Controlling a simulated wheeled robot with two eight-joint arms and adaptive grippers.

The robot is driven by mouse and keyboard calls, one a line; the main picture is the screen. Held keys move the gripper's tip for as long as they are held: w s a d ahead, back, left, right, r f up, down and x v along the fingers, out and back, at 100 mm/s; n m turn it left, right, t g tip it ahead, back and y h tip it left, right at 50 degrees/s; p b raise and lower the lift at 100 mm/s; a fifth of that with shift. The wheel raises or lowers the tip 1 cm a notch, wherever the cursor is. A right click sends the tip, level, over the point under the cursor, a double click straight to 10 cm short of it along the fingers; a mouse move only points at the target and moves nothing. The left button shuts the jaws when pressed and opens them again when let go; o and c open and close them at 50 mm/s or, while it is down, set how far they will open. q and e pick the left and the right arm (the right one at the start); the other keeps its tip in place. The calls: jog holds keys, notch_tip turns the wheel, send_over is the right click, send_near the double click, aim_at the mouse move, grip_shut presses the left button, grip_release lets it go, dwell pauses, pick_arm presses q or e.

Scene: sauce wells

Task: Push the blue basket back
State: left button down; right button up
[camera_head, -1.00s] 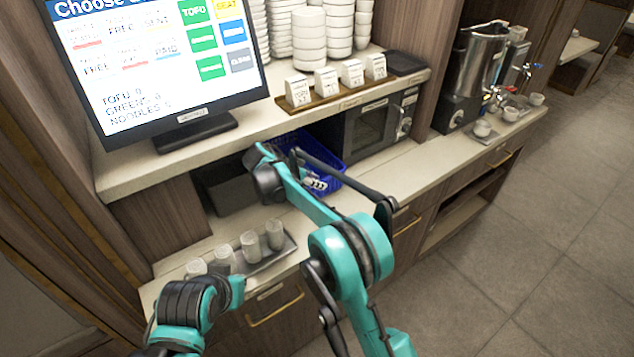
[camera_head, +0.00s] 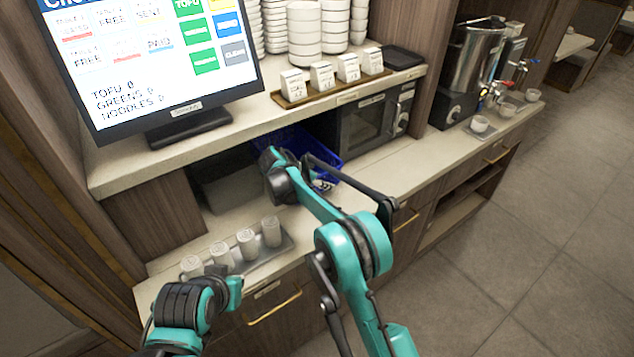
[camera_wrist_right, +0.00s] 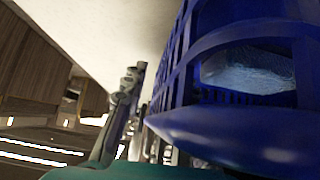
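The blue basket (camera_head: 318,150) sits on the lower counter, under the shelf and beside the microwave. My right arm reaches across its front and hides part of it. Small grey and white shapes show at its near side, too small to make out. In the right wrist view the basket's slatted wall and rounded rim (camera_wrist_right: 235,135) fill the right side, very close, with a pale wrapped item inside. My right gripper (camera_head: 322,184) is at the basket's near side; its finger opening and any contact are unclear.
A dark bin (camera_head: 228,185) stands left of the basket and the microwave (camera_head: 365,130) right of it. A tray with several grey cups (camera_head: 247,243) lies in front on the counter. The shelf above (camera_head: 200,150) carries a screen (camera_head: 155,65) and stacked bowls.

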jog(key=shift+w+d+f, duration=0.25)
jog(key=shift+d+f, duration=0.1)
jog(key=shift+f, duration=0.1)
grip_shut()
